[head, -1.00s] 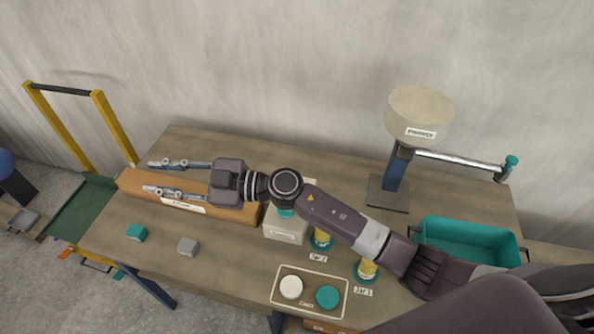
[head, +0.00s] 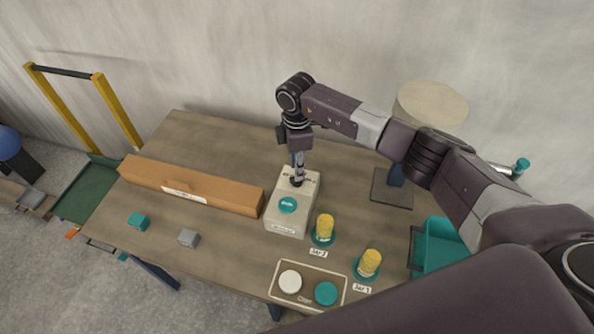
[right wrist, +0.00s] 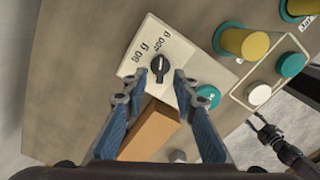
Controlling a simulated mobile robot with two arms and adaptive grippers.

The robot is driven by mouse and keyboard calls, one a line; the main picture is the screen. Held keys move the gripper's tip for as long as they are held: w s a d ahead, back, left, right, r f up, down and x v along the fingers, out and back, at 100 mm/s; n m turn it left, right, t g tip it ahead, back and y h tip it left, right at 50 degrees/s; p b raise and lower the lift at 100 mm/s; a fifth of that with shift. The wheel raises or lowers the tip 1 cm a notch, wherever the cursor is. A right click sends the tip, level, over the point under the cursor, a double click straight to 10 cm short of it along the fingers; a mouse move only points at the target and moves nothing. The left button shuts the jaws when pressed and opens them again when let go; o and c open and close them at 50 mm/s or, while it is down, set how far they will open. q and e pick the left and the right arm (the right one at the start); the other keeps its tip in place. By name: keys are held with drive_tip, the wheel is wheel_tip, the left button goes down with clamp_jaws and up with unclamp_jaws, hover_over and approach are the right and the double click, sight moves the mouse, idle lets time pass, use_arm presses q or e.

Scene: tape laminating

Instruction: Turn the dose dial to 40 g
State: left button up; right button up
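The dose dial (right wrist: 160,68) is a small black knob on the sloped top of a pale dispenser box (head: 287,222). Beside it, the right wrist view shows "80 g" and a second mark that is hard to read. My right gripper (head: 297,180) points down at the dial from above. In the right wrist view its two fingers (right wrist: 158,90) are apart, with the knob just beyond and between the tips; contact cannot be told. A teal button (head: 288,205) sits on the box. A dark gripper, likely my left (right wrist: 262,126), shows at the right edge of the right wrist view, its fingers unclear.
Jar 2 (head: 325,227) and Jar 1 (head: 369,263) stand right of the box. A cap tray (head: 307,303) lies in front. A long orange-brown box (head: 227,193) lies left, with two small blocks. A teal bin (head: 443,246) and powder hopper (head: 432,105) are right.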

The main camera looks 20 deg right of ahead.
drive_tip(key=shift+f, duration=1.8)
drive_tip(key=shift+c, duration=0.2)
clamp_jaws()
